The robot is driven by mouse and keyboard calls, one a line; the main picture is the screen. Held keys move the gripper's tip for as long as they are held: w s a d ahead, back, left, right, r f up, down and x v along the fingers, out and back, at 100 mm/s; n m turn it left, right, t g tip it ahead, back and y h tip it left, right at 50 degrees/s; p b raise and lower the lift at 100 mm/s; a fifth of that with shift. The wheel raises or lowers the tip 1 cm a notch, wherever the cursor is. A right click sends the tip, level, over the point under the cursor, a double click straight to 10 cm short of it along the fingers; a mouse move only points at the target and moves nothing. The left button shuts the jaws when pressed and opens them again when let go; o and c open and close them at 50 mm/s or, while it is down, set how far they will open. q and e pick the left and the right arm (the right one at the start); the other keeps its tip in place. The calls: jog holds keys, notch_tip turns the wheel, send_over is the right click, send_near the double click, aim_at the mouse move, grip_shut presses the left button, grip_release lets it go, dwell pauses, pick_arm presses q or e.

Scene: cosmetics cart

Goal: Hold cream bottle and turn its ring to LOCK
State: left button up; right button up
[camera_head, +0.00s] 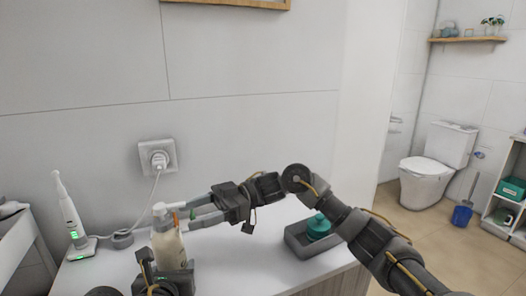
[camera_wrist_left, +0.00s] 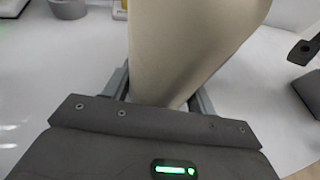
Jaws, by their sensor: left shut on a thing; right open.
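The cream bottle (camera_head: 168,246) stands on the white cart top at the left in the head view, with a white pump head and an orange part near its neck. My left gripper (camera_head: 165,272) is shut on the lower body of the bottle. In the left wrist view the cream-coloured bottle body (camera_wrist_left: 190,45) fills the middle between the fingers. My right gripper (camera_head: 188,216) reaches in from the right, with its open fingers at the bottle's neck below the pump head. Whether the fingers touch the ring cannot be told, and the ring's marking is too small to read.
An electric toothbrush (camera_head: 68,215) stands on its charger at the left, with a cable running to a wall socket (camera_head: 158,156). A grey tray (camera_head: 301,243) with a green item (camera_head: 318,226) is at the right. The cart's front middle is clear.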

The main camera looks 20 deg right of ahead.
jog(key=w+d+r+t, duration=0.2)
jog(key=w+d+t, duration=0.1)
jog(key=d, duration=0.4)
jog(key=w+d+r+m+t+h, duration=0.1)
jog(key=w+d+r+t, duration=0.1)
jog(key=w+d+t, duration=0.2)
jog(key=w+d+r+t, duration=0.3)
jog(key=w+d, duration=0.1)
jog(key=d, duration=0.5)
jog(key=shift+w+d+t, duration=0.25)
jog(key=shift+d+t, duration=0.05)
jog(key=shift+t, duration=0.1)
jog(key=shift+a, duration=0.1)
jog(key=n+g+y, duration=0.1)
jog(key=n+g, duration=0.8)
jog(key=n, duration=2.7)
send_near(156, 226)
jog(key=a, duration=0.6)
jog(key=a+f, duration=0.1)
jog(key=a, duration=0.3)
jog(key=shift+w+a+f, duration=0.1)
jog(key=shift+w, duration=0.2)
